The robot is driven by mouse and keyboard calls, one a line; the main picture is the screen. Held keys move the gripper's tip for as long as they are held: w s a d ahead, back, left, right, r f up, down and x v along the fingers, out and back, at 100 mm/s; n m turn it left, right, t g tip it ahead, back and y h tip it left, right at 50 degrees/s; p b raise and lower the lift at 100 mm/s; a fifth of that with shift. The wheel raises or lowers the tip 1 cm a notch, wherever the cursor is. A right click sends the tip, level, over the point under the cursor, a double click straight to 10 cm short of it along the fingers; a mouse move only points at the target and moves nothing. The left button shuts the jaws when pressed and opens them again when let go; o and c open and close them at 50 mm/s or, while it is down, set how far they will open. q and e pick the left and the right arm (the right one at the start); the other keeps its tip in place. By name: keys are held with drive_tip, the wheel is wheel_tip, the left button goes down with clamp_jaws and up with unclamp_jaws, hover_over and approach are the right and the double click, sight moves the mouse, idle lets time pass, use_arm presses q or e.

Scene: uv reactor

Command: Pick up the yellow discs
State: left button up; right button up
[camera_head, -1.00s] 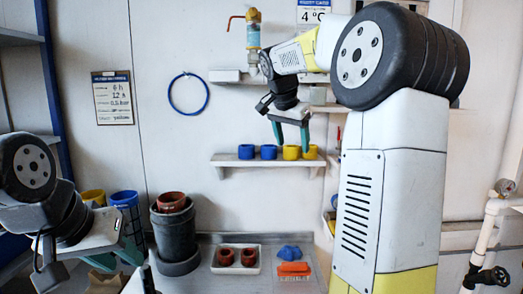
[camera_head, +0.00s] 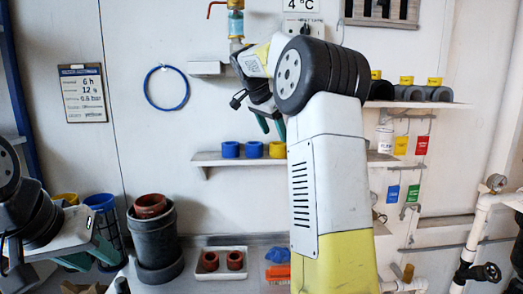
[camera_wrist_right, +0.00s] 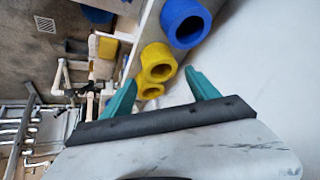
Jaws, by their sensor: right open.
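The yellow discs are thick rings on the middle wall shelf. In the right wrist view two yellow discs show, a nearer one (camera_wrist_right: 158,62) and a further one (camera_wrist_right: 151,90). My right gripper (camera_head: 272,124) is open and empty above the shelf. Its teal fingers (camera_wrist_right: 162,76) point towards the yellow discs in the wrist view, apart from them as far as I can tell. My left gripper (camera_head: 90,252) is low at the left, fingers apart, empty.
Below the shelf are a dark pot (camera_head: 155,240), a white tray (camera_head: 222,250) with two red-brown rings, and an orange brush (camera_head: 278,272). A higher shelf (camera_head: 430,104) is at the right. White pipes (camera_head: 478,225) stand at the far right.

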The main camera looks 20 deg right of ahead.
sight(279, 149)
drive_tip(key=x, duration=0.6)
drive_tip(key=shift+w+d+f, duration=0.1)
drive_tip(key=shift+d+f, duration=0.05)
drive_tip(key=shift+f, duration=0.15)
drive_tip(key=c, duration=1.2)
